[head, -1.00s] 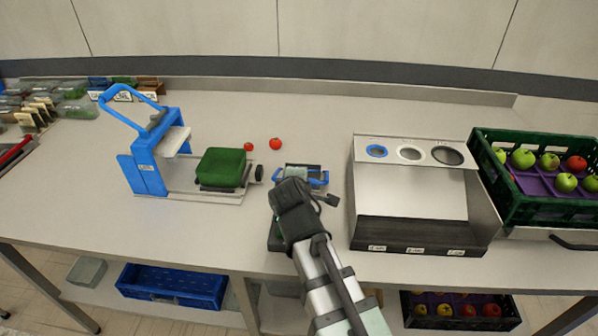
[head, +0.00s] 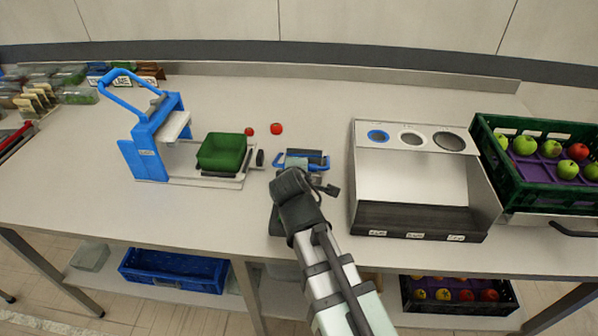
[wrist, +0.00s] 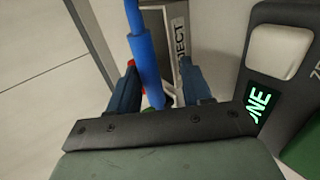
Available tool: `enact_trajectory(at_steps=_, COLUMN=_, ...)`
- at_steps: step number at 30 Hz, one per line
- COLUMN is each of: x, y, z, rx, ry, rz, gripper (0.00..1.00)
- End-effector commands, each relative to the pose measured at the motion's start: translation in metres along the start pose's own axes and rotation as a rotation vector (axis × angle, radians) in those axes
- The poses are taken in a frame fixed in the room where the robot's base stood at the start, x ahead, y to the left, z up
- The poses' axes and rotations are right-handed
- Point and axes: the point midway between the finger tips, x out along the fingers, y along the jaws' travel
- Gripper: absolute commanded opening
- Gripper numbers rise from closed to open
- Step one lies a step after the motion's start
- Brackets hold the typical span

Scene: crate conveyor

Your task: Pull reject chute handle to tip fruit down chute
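The reject chute (head: 303,155) is a small grey tray with blue parts, beyond my gripper in the head view. In the wrist view, its blue bar-shaped handle (wrist: 147,65) runs down between my fingers. A plate lettered "JECT" (wrist: 181,45) stands just right of the bar. My gripper (wrist: 160,92) is open, with one dark blue finger on each side of the bar. A gap shows between bar and right finger; contact on the left is unclear. In the head view, my wrist (head: 297,200) hides the fingertips. No fruit is visible in the chute.
A dark device with a green-lit display (wrist: 259,101) sits close right of my gripper. Two tomatoes (head: 276,128) lie beyond the chute. A blue press (head: 150,140) stands left; a metal sizing box (head: 410,180) and green fruit crate (head: 490,165) stand right.

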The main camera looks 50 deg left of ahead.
Motion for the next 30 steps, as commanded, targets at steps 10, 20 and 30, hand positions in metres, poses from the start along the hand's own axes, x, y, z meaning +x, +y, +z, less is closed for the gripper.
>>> enact_trajectory(at_steps=10, x=-0.006, y=0.000, z=0.000, rx=0.000, ry=0.000, rz=0.002, gripper=0.50)
enact_trajectory(at_steps=20, x=-0.051, y=-0.001, z=0.001, rx=0.000, ry=0.002, rz=0.003, gripper=0.50)
enact_trajectory(at_steps=30, x=-0.075, y=0.000, z=0.000, rx=0.000, ry=0.000, rz=0.001, gripper=0.50)
